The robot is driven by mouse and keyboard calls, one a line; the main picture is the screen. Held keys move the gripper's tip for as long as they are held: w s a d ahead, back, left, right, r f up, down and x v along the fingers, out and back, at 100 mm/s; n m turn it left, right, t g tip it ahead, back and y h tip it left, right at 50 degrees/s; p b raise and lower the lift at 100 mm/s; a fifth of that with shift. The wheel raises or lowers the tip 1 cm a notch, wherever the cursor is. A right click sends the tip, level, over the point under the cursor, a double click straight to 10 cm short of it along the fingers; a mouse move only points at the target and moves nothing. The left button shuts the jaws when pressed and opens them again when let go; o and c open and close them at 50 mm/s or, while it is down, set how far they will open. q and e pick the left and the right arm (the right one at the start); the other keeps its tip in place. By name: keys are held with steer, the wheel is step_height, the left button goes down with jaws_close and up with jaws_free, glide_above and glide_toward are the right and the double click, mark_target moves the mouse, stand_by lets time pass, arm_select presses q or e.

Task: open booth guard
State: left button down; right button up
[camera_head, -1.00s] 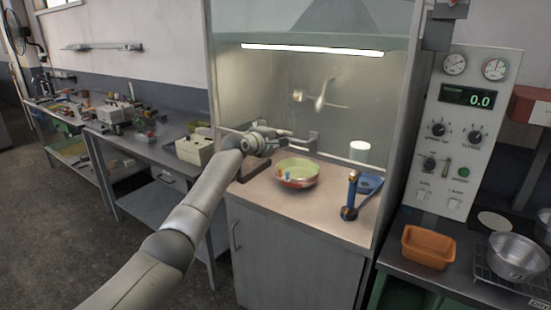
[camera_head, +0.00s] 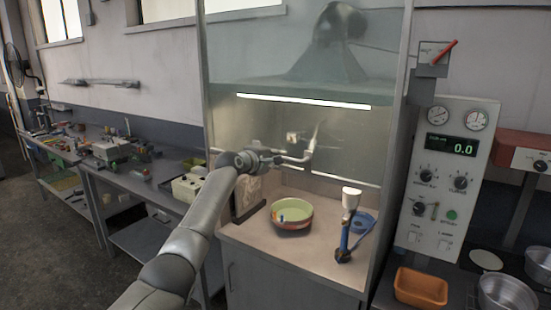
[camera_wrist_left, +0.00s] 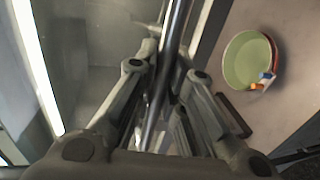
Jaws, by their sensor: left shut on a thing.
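The booth (camera_head: 215,130) stands in the middle of the head view with a see-through front guard (camera_head: 350,140). My left arm reaches in from the left, and its gripper (camera_head: 300,158) is at the guard's front. In the left wrist view a dark metal bar, the guard's handle (camera_wrist_left: 170,60), runs between the fingers, and the gripper (camera_wrist_left: 160,90) is shut on it. How far up the guard stands is hard to tell through the clear pane. My right gripper is not in view.
A green-lined round pan (camera_head: 292,214) sits on the booth floor, with small coloured pieces in it. A control panel (camera_head: 447,180) and an orange tray (camera_head: 420,287) are right of the booth. A cluttered bench (camera_head: 150,170) is left.

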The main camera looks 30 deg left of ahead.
arm_select(q)
steer(key=c, duration=1.5)
jaws_free()
steer(key=shift+s, duration=0.1)
steer(key=shift+v, duration=5.95)
steer(key=shift+a, duration=0.2)
